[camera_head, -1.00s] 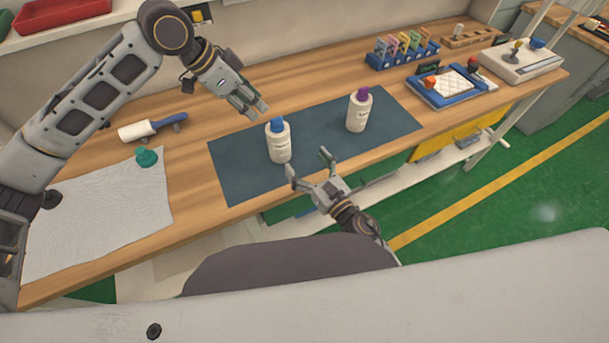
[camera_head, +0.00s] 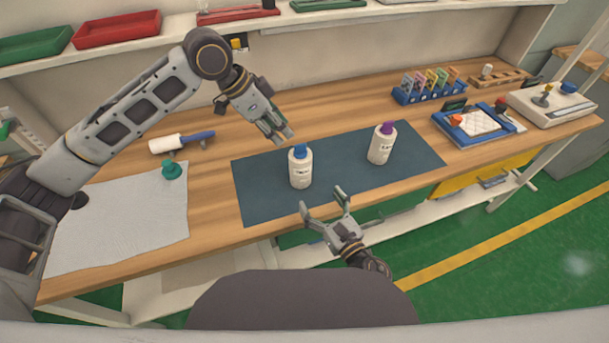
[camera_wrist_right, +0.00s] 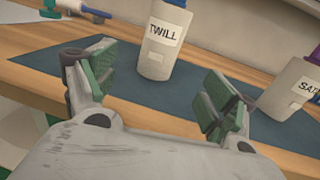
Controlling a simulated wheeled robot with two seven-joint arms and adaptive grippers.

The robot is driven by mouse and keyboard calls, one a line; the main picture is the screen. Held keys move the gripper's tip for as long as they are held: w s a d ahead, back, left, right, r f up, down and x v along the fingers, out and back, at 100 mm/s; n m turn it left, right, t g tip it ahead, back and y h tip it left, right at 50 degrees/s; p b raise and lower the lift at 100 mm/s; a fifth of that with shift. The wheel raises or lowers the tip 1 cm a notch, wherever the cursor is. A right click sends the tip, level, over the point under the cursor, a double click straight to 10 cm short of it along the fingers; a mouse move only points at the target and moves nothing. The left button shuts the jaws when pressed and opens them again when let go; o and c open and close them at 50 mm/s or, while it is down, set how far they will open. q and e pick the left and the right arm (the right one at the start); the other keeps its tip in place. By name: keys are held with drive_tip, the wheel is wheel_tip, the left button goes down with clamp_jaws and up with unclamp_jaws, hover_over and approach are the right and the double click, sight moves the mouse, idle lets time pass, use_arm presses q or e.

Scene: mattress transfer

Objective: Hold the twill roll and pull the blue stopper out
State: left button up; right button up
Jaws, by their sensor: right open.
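The twill roll (camera_head: 301,172) is a white, bottle-like cylinder standing upright on the dark mat, topped by a blue stopper (camera_head: 300,151). In the right wrist view the roll (camera_wrist_right: 164,48) shows its TWILL label, and only the lower part of the stopper (camera_wrist_right: 178,3) is in frame. My left gripper (camera_head: 284,138) is above and left of the stopper in the head view, its fingertips slightly apart and empty. My right gripper (camera_head: 322,199) is open and empty at the mat's front edge, pointing toward the roll, which lies beyond its fingertips (camera_wrist_right: 155,95).
A similar white roll with a purple stopper (camera_head: 386,128) stands to the right on the dark mat (camera_head: 340,184). A white cloth (camera_head: 130,225), a green knob-like object (camera_head: 171,171) and a lint-roller-like tool (camera_head: 182,141) lie left. A rack of coloured items (camera_head: 430,94) stands at back right.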

sight(300, 169)
drive_tip(key=shift+x, duration=6.6)
